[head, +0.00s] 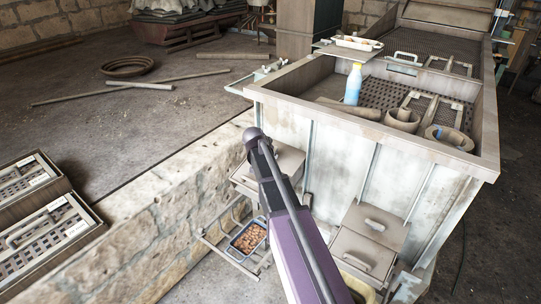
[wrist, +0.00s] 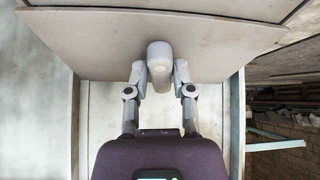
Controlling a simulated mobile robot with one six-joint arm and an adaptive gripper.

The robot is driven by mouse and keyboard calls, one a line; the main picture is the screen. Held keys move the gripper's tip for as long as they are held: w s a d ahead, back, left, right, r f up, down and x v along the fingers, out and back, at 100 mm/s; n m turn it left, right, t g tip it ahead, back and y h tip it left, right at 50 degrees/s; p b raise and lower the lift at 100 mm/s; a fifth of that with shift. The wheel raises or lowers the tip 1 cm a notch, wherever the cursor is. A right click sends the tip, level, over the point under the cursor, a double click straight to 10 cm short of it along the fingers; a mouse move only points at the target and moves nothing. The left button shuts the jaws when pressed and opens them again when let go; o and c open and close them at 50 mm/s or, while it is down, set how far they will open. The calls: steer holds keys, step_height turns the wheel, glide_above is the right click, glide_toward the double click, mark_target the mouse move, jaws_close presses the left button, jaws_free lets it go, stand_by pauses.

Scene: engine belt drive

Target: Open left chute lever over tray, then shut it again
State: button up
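The left chute (head: 283,163) is a pale metal box on the front of the big hopper, partly hidden behind my arm. The tray (head: 232,252), blue-rimmed with brown pieces in it, sits below the chute on a metal rack. In the wrist view, the left chute lever (wrist: 160,58) shows as a rounded pale grey end against a wide pale plate. My gripper (wrist: 160,76) has a finger on each side of this end, and both tips appear to touch it. In the head view, my arm hides the fingers and the lever.
The hopper (head: 330,112) holds a blue bottle (head: 353,84) and several rings. A second chute (head: 366,240) with a handled lid stands to the right. A stone wall (head: 170,215) runs along the left. In the wrist view, a light blue bar (wrist: 275,145) sticks out at right.

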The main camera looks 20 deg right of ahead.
steer(key=shift+o, duration=1.4)
steer(key=shift+n, duration=0.5)
